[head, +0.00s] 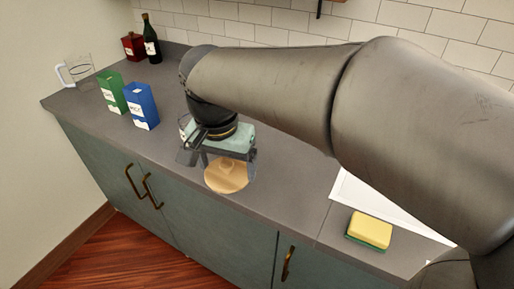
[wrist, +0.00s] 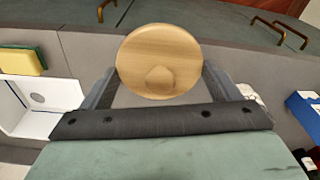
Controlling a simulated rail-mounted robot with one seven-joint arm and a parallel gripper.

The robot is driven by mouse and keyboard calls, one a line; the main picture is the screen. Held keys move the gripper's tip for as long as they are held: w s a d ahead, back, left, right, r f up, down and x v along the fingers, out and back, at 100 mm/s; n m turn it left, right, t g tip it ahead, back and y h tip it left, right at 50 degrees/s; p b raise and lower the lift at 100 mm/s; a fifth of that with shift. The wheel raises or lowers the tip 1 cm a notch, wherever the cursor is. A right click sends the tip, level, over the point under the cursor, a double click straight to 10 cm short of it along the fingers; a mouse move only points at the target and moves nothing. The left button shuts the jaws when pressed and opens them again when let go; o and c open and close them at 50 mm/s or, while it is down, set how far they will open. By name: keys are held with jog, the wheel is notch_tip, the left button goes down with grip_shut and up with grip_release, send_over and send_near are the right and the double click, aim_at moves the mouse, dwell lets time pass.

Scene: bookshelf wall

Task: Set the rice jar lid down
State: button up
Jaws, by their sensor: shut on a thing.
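The rice jar lid (head: 228,176) is a round, pale wooden disc with a small knob. My gripper (head: 226,163) is shut on it and points down over the grey counter, near its front edge. In the wrist view the lid (wrist: 158,48) sits between the two fingers of my gripper (wrist: 160,78), its knob facing the camera. I cannot tell whether the lid touches the counter or hangs just above it. A partly hidden pale, clear item (wrist: 250,94) shows beside the right finger; I cannot tell if it is the rice jar.
A blue box (head: 141,107) and a green box (head: 112,93) stand to the left. A glass mug (head: 80,68), a red canister (head: 133,46) and a dark bottle (head: 151,40) are behind. A white sink (head: 370,200) and a yellow-green sponge (head: 369,229) are at right.

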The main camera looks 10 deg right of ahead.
jog(key=w+f, duration=0.3)
jog(key=w, duration=0.1)
jog(key=w+d+f+p, duration=0.1)
jog(key=w+f, duration=0.2)
jog(key=w, duration=0.1)
jog(key=w+f, duration=0.3)
jog(key=w, duration=0.2)
jog(key=shift+d+f+p, duration=0.1)
jog(key=shift+d+p, duration=0.2)
jog(key=shift+p, duration=0.1)
jog(key=shift+w+f, duration=0.35)
jog(key=shift+f, duration=1.55)
jog(key=shift+f, duration=0.1)
jog(key=shift+f, duration=0.15)
jog(key=o, duration=0.9)
